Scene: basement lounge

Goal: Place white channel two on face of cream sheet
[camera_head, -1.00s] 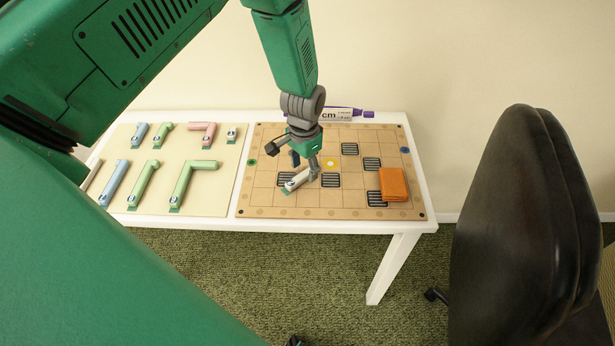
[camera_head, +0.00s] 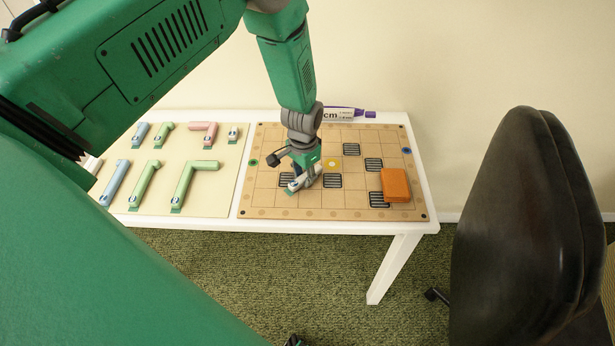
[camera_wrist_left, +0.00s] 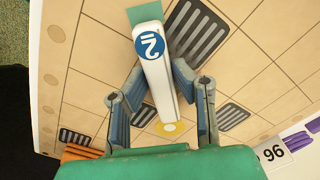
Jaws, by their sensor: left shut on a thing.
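The white channel two (camera_head: 297,185) is a pale bar with a blue "2" disc and a green end tab. It lies at a slant over the left part of the tan grid board. In the left wrist view, the white channel (camera_wrist_left: 159,82) is between the two fingers of my left gripper (camera_wrist_left: 157,86), which is shut on it. My left gripper (camera_head: 306,176) hides part of the bar in the head view. I cannot tell whether the bar touches the board. The cream sheet (camera_head: 222,170) lies left of the grid board.
The cream sheet bears several blue, green, pink and white pieces; a green angled piece (camera_head: 183,184) is near its right side. The tan board (camera_head: 351,205) has dark grilles and an orange block (camera_head: 395,185). A purple marker (camera_head: 347,111) lies behind; a dark chair (camera_head: 520,220) stands right.

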